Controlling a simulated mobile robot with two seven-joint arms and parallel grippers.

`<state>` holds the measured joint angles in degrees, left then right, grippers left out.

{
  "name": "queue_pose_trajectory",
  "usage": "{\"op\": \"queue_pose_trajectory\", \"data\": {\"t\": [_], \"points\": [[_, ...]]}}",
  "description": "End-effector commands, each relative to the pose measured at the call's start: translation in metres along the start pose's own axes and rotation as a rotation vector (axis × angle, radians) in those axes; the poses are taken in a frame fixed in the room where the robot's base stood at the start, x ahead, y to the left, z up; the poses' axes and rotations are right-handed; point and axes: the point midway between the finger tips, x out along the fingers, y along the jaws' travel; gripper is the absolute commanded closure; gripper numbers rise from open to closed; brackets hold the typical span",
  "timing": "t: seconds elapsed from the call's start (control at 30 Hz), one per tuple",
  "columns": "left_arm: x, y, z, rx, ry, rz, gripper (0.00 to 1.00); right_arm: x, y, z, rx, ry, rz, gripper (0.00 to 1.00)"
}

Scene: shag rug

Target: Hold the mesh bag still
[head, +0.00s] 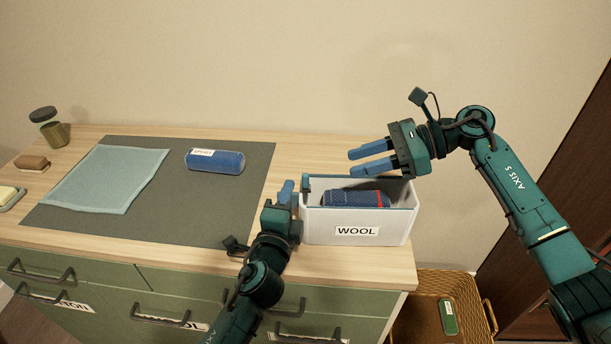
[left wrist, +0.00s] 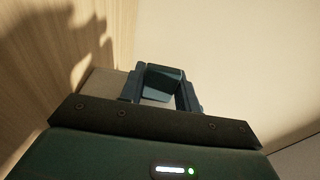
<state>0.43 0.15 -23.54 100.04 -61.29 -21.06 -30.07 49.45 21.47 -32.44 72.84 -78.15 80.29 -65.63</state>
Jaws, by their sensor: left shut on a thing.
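My left gripper (head: 297,188) is shut on the left wall of a white bin (head: 385,230) labelled WOOL; its fingers also show in the left wrist view (left wrist: 162,88). A dark blue folded textile with a red edge (head: 350,198) lies in the bin. My right gripper (head: 354,162) is open and empty above the bin, its fingers pointing left. A flat pale blue square (head: 105,180) lies on the grey mat, away from both grippers. I cannot tell whether it is a mesh bag or a cloth, and nothing else clearly looks like a mesh bag.
A blue roll with a white label (head: 217,162) lies on the grey mat (head: 185,205). A jar (head: 52,130), a brown brush (head: 32,163) and a soap dish (head: 10,197) stand at the left. A wicker basket (head: 415,310) holding a green item (head: 448,317) is below right.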

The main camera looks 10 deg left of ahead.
Motion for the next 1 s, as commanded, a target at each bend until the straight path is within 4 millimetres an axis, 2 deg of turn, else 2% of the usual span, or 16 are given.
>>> {"op": "queue_pose_trajectory", "data": {"t": [0.5, 0.7, 1.0], "points": [[0.000, 0.000, 0.000, 0.000, 0.000, 0.000, 0.93, 0.095, 0.001, 0.002, 0.002, -0.005, 0.003, 0.65], [0.000, 0.000, 0.000, 0.000, 0.000, 0.000, 0.93, 0.113, 0.001, 0.001, 0.003, -0.004, 0.001, 0.65], [0.000, 0.000, 0.000, 0.000, 0.000, 0.000, 0.93, 0.116, 0.001, 0.001, 0.003, -0.004, 0.001, 0.65]]}}
